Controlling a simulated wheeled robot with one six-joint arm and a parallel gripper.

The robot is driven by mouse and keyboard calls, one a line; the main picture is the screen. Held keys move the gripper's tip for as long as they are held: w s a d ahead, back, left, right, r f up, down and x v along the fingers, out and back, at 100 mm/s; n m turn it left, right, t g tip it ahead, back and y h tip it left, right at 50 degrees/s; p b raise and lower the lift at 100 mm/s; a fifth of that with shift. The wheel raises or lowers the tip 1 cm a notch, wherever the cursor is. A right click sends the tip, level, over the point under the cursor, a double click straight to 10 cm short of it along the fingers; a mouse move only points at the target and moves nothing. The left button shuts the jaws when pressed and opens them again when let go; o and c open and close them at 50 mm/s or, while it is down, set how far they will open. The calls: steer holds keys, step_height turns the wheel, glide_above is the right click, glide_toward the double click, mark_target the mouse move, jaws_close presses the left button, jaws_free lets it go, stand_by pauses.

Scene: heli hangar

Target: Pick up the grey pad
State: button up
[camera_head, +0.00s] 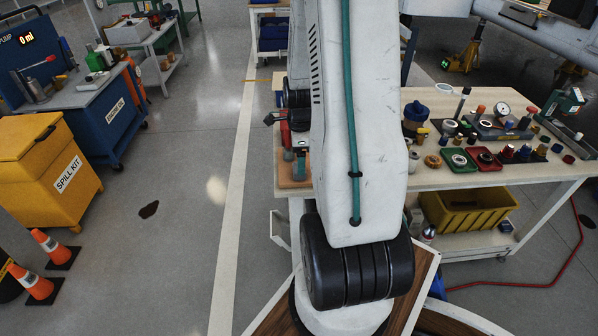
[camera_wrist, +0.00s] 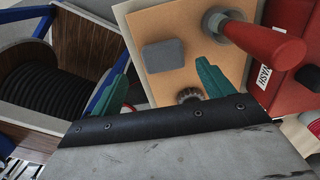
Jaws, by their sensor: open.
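The grey pad (camera_wrist: 165,56) is a small dark-grey block with rounded corners. It lies on a tan board (camera_wrist: 150,25) in the upper middle of the wrist view. My gripper (camera_wrist: 161,86) has two green fingers, spread apart and empty. The pad shows beyond and between the fingertips, nearer the right finger, and nothing is seen touching it. In the head view my arm covers the middle, and I cannot make out the pad there.
A red-handled tool (camera_wrist: 262,42) stands right of the pad, close to the right finger. A knurled knob (camera_wrist: 189,95) is near that finger's base. A red box (camera_wrist: 285,75) is at the right, a ribbed black coil (camera_wrist: 50,90) at the left. The workbench (camera_head: 440,178) holds many small items.

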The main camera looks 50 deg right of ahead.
steer(key=f, duration=0.5)
steer(key=shift+w+d, duration=0.15)
steer(key=shift+w, duration=0.1)
steer(key=c, duration=1.1)
steer(key=shift+r, duration=0.15)
